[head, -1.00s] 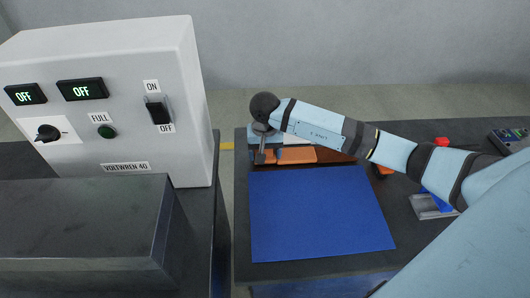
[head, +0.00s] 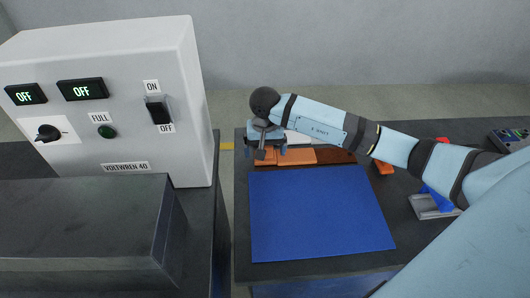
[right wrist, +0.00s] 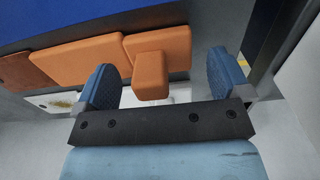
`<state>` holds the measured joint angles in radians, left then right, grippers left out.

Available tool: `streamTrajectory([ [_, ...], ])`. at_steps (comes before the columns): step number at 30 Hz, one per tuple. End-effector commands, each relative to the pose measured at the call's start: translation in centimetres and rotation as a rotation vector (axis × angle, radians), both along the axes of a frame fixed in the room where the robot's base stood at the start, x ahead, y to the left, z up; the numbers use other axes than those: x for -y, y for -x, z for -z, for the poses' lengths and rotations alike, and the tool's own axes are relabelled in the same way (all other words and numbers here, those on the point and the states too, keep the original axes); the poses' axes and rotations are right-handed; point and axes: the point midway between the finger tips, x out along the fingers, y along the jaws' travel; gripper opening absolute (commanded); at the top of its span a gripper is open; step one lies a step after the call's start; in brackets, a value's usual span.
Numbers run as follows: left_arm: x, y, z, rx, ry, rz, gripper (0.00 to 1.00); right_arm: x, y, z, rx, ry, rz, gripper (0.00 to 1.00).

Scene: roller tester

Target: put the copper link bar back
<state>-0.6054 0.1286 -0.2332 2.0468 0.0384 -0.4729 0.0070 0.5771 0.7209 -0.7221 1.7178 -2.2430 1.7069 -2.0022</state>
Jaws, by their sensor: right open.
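Copper-orange flat pieces (head: 298,156) lie in a row just behind the blue mat. In the right wrist view they show as a wide piece (right wrist: 78,62) and a second piece (right wrist: 165,42), with a small raised block (right wrist: 149,75) in front of it. I cannot tell which parts make up the copper link bar. My right gripper (head: 267,146) is over the left end of the row. In the wrist view its two blue fingers (right wrist: 166,84) are spread, with the small block between them and gaps on both sides. My left gripper is out of view.
The blue mat (head: 318,215) is bare. A grey cabinet (head: 110,90) with OFF displays and a switch stands at the left. An orange object (head: 383,168) and a blue-and-grey device (head: 436,205) are at the right. A gap separates the two tables.

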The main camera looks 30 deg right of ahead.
Motion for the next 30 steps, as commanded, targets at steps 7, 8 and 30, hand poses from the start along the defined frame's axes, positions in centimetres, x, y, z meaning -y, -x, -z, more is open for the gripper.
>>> streamTrajectory([
  [7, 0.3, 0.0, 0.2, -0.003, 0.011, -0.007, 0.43, 0.0, -0.1, -5.6, 0.005, 0.001, -0.002, 0.95],
  [8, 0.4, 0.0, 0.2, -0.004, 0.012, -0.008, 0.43, 0.1, -0.1, -6.2, 0.004, 0.002, -0.001, 0.95],
  [30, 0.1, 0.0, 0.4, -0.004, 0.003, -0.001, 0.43, 0.0, 0.0, -10.3, -0.001, 0.000, -0.001, 0.95],
])
